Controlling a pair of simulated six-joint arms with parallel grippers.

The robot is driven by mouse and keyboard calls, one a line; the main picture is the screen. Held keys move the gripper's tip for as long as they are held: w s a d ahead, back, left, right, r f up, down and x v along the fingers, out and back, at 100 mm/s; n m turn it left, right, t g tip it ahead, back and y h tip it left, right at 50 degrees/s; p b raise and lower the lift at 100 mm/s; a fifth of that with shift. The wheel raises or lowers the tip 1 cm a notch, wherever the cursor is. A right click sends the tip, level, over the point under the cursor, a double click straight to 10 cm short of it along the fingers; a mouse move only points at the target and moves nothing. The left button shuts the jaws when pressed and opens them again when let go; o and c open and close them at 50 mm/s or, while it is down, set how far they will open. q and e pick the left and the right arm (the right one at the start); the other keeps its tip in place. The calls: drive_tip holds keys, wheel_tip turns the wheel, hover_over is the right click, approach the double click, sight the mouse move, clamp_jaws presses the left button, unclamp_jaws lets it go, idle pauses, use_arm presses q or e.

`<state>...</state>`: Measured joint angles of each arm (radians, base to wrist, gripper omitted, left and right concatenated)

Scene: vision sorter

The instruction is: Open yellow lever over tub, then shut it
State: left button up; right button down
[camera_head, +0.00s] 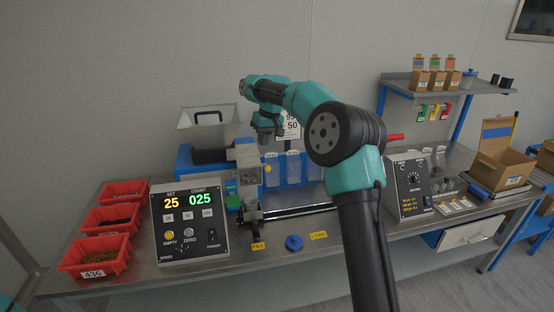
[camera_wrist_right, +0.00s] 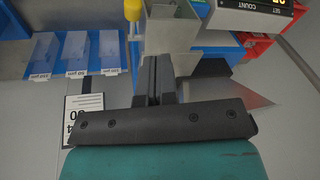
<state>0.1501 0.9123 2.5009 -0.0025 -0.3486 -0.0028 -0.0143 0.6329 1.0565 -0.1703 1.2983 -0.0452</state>
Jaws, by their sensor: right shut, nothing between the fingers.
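The yellow lever's knob (camera_wrist_right: 132,10) shows at the top of the right wrist view, left of a grey metal hopper (camera_wrist_right: 170,25). In the head view the grey sorter chute (camera_head: 248,160) stands at the middle of the bench, with my arm partly in front. A tub under the chute cannot be told clearly. My right gripper (camera_head: 266,134) is above the chute; its fingers (camera_wrist_right: 155,80) are together and empty, apart from the yellow knob. My left gripper is not in view.
A control box (camera_head: 190,220) shows SET 25 and COUNT 025. Red bins (camera_head: 96,258) stand at the left. A blue cap (camera_head: 294,243) lies at the bench front. A second control box (camera_head: 410,186) and an open carton (camera_head: 500,160) stand at the right.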

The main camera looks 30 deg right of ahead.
drive_tip(key=s+d+r+m+h, duration=0.1)
drive_tip(key=d+r+m, duration=0.2)
drive_tip(key=d+r, duration=0.1)
drive_tip(key=shift+s+d+r+m, duration=0.15)
drive_tip(key=shift+d+r+m, duration=0.25)
drive_tip(key=shift+d, duration=0.5)
drive_tip(key=shift+f, duration=0.2)
approach(265, 167)
drive_tip(key=w+d+f, duration=0.2)
drive_tip(key=d+f, duration=0.1)
drive_tip(key=shift+s+a+f, duration=0.1)
drive_tip(key=shift+a+f, duration=0.2)
drive_tip(key=shift+f, duration=0.3)
drive_tip(key=shift+s+a+f, duration=0.1)
drive_tip(key=shift+a+f, duration=0.2)
drive_tip(key=shift+f, duration=0.3)
drive_tip(key=shift+a+f, duration=0.3)
drive_tip(key=shift+f, duration=0.3)
